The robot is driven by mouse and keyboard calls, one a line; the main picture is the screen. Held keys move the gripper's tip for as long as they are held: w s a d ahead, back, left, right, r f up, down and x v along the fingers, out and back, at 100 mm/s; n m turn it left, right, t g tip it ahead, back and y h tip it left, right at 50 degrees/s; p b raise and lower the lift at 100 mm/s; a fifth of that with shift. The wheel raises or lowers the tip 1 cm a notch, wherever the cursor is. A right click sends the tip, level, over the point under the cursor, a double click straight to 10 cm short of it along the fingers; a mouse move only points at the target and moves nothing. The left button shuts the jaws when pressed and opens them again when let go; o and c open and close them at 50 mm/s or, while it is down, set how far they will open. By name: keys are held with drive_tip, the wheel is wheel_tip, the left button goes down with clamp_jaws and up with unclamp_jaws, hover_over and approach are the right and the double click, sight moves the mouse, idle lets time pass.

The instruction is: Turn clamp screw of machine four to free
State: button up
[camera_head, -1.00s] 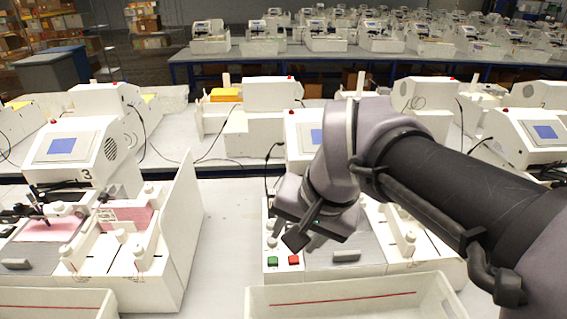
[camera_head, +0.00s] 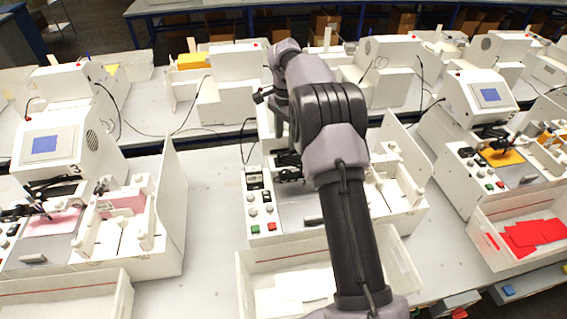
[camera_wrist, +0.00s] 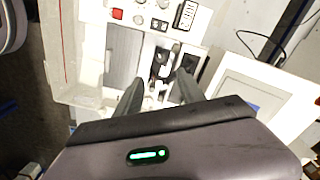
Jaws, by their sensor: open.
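The middle machine (camera_head: 256,210), right of the one marked 3, stands under my arm; I see no number on it. Its black pen carriage (camera_head: 288,172) is partly hidden by my arm in the head view. The head view does not show the fingertips clearly.
Machine three (camera_head: 60,150) stands at the left, with a white side panel facing my machine. Another machine (camera_head: 480,110) stands at the right, with a bin (camera_head: 476,235) of red cards. A bin (camera_head: 244,285) with white cards is in front of the middle machine. Bare table separates the machines.

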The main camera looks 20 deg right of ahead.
sight(285, 171)
wheel_tip(285, 171, down, 14)
drive_tip(key=shift+w+f+b, duration=0.1)
drive_tip(key=shift+f+b, duration=0.15)
drive_tip(key=shift+b, duration=0.15)
clamp_jaws()
